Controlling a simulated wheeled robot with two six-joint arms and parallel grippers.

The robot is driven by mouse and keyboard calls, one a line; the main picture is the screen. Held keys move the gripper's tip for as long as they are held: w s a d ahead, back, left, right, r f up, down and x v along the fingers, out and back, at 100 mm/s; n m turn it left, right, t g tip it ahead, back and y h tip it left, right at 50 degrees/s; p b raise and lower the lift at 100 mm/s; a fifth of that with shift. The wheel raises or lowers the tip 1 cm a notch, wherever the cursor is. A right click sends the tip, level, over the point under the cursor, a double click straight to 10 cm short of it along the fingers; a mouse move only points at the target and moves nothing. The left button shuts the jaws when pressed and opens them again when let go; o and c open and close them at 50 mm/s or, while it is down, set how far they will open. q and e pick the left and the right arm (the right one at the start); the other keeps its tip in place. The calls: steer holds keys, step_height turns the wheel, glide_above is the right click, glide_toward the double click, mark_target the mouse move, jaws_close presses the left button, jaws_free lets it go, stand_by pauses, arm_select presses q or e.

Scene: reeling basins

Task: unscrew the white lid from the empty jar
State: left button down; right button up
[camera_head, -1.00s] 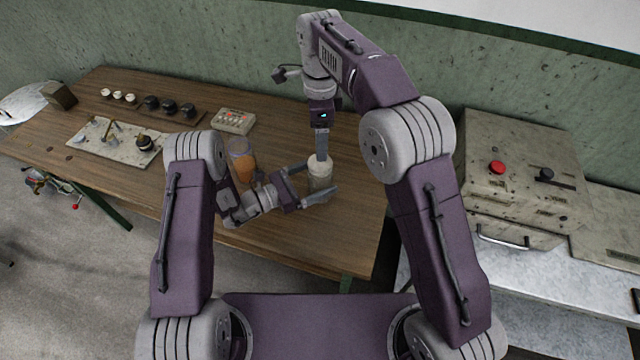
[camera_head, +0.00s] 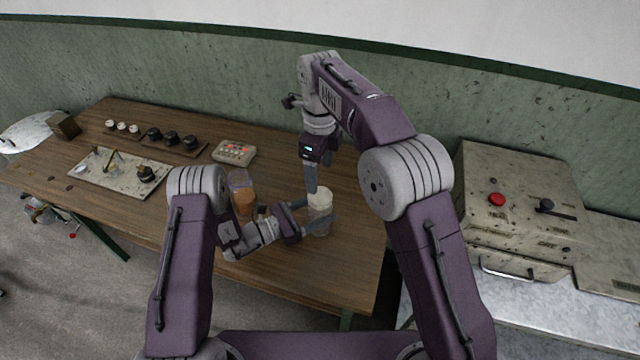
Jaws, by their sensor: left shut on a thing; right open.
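The empty jar (camera_head: 319,222) stands upright near the right end of the wooden table, with its white lid (camera_head: 320,195) on top. My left gripper (camera_head: 318,225) comes in low from the left and is shut on the jar's body. My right gripper (camera_head: 312,188) points down from above, its fingers at the lid's upper left edge. It is open; whether a finger touches the lid I cannot tell.
A jar with orange contents (camera_head: 243,200) stands left of my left gripper. A button box (camera_head: 234,152), a row of knobs (camera_head: 172,138) and a pale plate with fittings (camera_head: 120,172) lie farther left. A grey machine with a red button (camera_head: 497,199) stands right of the table.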

mark_target(320, 195)
steer(key=m, duration=0.3)
steer(key=shift+m, duration=0.3)
step_height(320, 195, down, 8)
